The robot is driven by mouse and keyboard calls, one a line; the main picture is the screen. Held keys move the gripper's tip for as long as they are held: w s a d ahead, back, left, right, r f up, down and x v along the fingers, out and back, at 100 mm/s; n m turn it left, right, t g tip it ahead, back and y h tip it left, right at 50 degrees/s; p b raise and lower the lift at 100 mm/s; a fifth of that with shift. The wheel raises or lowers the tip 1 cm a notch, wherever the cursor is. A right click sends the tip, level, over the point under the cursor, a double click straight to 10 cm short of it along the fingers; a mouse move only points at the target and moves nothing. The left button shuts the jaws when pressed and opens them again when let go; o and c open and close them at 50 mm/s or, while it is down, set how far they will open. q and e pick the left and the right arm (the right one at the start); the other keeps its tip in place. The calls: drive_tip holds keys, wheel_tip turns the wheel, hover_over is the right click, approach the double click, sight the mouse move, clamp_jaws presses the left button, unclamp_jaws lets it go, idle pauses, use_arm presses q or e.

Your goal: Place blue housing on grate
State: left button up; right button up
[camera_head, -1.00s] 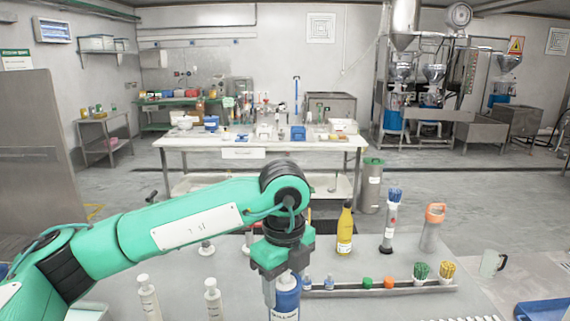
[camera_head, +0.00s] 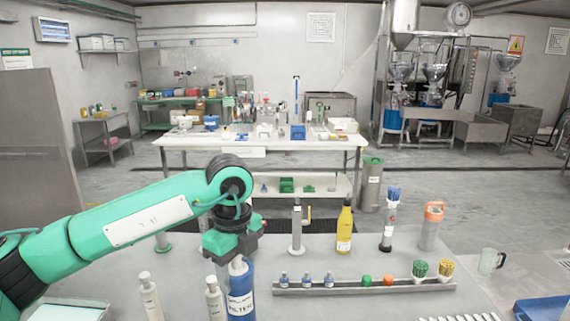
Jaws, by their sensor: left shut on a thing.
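My right gripper is not in view.
White bottles (camera_head: 150,296) stand close left of the housing. A rack (camera_head: 365,288) with small bottles and coloured items lies to its right. Behind are a grey stand (camera_head: 297,230), a yellow bottle (camera_head: 345,228) and brush holders. A clear mug (camera_head: 490,262) and blue tray (camera_head: 541,311) are far right.

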use_arm(q)
drive_tip(key=w+a+n, duration=0.1)
drive_tip(key=a, duration=0.5)
drive_tip(key=s+d+f+n, duration=0.2)
drive_tip(key=s+f+n, duration=0.5)
drive_tip(key=f+n, duration=0.3)
drive_tip(key=s+d+f+n, duration=0.1)
drive_tip(key=s+f+n, duration=0.6)
drive_tip(key=f+n, duration=0.35)
drive_tip(key=w+a+n, duration=0.2)
drive_tip(key=a+n, duration=0.1)
drive_tip(key=a, duration=0.6)
drive_tip(key=shift+r, duration=0.35)
idle(0.9)
drive_tip(key=shift+d, duration=0.1)
